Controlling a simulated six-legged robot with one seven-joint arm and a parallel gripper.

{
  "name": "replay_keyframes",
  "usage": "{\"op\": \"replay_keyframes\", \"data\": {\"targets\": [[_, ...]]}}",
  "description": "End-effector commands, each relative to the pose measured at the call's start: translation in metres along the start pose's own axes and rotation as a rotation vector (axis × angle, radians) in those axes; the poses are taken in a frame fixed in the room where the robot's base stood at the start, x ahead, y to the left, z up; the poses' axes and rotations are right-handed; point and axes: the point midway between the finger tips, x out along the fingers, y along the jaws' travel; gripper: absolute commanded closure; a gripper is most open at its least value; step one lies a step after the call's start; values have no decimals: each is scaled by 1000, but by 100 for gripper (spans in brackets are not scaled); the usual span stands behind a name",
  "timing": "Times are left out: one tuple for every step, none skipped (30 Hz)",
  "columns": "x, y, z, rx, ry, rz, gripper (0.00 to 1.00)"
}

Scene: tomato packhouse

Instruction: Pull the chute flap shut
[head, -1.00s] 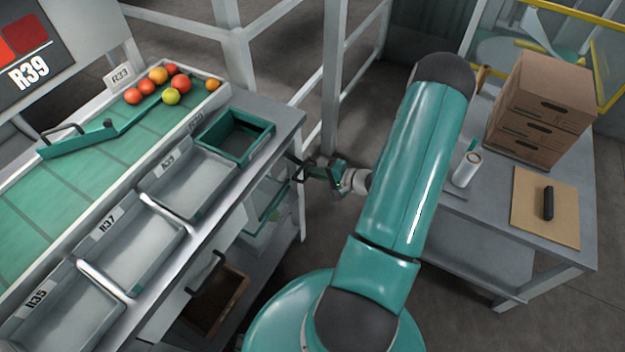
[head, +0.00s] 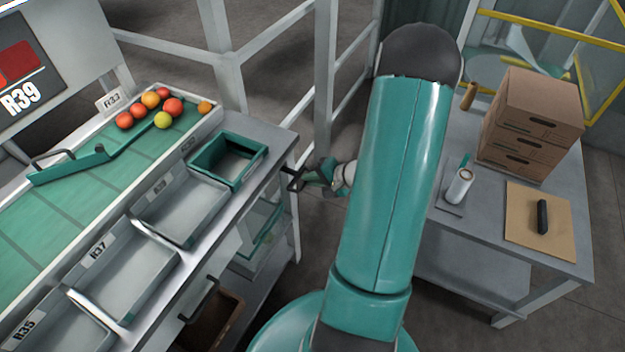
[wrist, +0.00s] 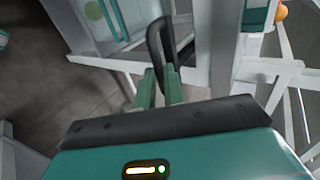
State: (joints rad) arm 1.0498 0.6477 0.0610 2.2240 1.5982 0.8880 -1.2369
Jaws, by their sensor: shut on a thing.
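My gripper (head: 312,178) is at the right end of the sorting bench, below its top. It is shut on a black loop handle (head: 294,181). In the wrist view, the handle (wrist: 155,45) rises between the two green fingers of my gripper (wrist: 160,75). I take this to be the handle of the chute flap. The flap's panel is seen nearly edge-on or is hidden behind the bench end, so how far it stands open cannot be told. My arm hides the floor to the right of the handle.
The bench carries grey bins (head: 185,210), a green bin (head: 202,158) and a belt (head: 75,198) with several tomatoes (head: 150,100). A black handle (head: 202,300) juts out below. White rails (head: 325,80) stand behind. A table (head: 450,215) with cartons (head: 530,125) is at right.

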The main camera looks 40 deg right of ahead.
Motion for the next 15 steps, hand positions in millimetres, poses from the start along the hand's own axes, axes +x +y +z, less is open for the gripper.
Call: {"op": "replay_keyframes", "data": {"targets": [[-1, -4, -1, -5, 1, -11, 100], [-1, -4, -1, -5, 1, -11, 100], [-1, -5, -2, -5, 1, -12, 100], [-1, -5, -2, -5, 2, -12, 100], [-1, -5, -2, -6, 2, -13, 100], [-1, -5, -2, -6, 2, -13, 83], [-1, -5, -2, -6, 2, -13, 78], [-1, -5, -2, -6, 2, -12, 72], [-1, -4, -2, -5, 2, -11, 67], [-1, -4, -2, -5, 2, -11, 67], [-1, -4, -1, -5, 2, -10, 67], [-1, -4, -1, -4, 1, -10, 67], [-1, -4, -1, -4, 1, -10, 67], [-1, -3, -1, -4, 1, -9, 67], [-1, -3, -1, -4, 1, -9, 67]]}}
